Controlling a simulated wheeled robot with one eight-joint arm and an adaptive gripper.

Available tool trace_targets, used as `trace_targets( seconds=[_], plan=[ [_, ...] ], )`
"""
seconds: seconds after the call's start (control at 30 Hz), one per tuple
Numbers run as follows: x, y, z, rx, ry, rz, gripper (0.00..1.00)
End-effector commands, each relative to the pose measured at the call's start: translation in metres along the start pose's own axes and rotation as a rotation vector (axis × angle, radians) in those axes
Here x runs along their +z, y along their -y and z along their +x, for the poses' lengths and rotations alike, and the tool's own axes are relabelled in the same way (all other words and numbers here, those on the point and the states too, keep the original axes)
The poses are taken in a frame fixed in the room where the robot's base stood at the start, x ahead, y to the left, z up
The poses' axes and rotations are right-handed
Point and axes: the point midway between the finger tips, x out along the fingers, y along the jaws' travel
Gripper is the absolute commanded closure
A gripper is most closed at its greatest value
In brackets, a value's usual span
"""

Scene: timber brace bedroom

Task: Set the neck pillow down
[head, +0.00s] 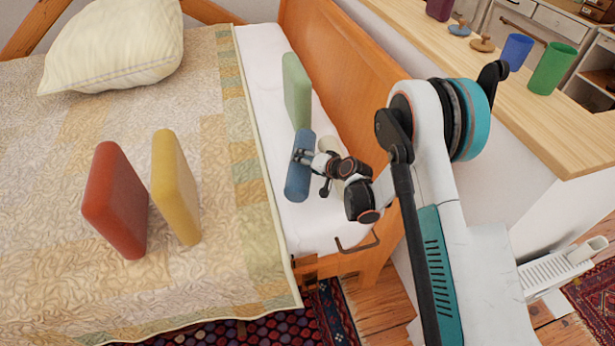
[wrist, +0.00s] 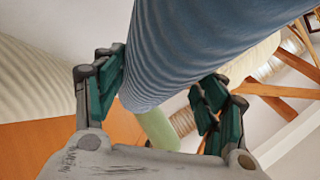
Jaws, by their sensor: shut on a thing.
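The neck pillow (head: 297,184) is a blue ribbed roll, held over the white strip of the bed near its right side. In the wrist view the blue roll (wrist: 205,42) crosses between the fingers and fills the top middle. My gripper (head: 305,158) is shut on the middle of the roll; its dark green finger pads (wrist: 160,80) lie on both sides of it. The roll looks upright along the picture in the head view. I cannot tell whether its lower end touches the white bedding (head: 306,222).
A green block (head: 296,90) stands just beyond the roll. Red (head: 115,200) and yellow (head: 175,187) blocks stand on the quilt (head: 220,285). A cream pillow (head: 115,45) lies at the far left. The wooden bed panel (head: 345,75) rises close behind the gripper. A pale ribbed thing (wrist: 30,85) is near the left finger.

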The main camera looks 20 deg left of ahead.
Motion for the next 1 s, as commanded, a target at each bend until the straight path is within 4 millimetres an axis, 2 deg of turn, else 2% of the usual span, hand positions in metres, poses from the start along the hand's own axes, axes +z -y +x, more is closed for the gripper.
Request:
trace_targets(
  seconds=[0.27,0.5,0.87,0.9,0.97,1.0],
  plan=[
    [0.011,-0.014,0.011,0.000,0.000,0.000,0.68],
    [0.028,-0.037,0.028,0.000,-0.001,0.000,0.68],
    [0.030,-0.039,0.030,0.000,0.000,0.000,0.68],
    [0.030,-0.039,0.030,0.000,0.000,0.000,0.28],
    [0.030,-0.039,0.030,0.000,0.000,0.000,0.14],
    [0.030,-0.039,0.030,0.000,0.000,0.000,0.14]
  ],
)
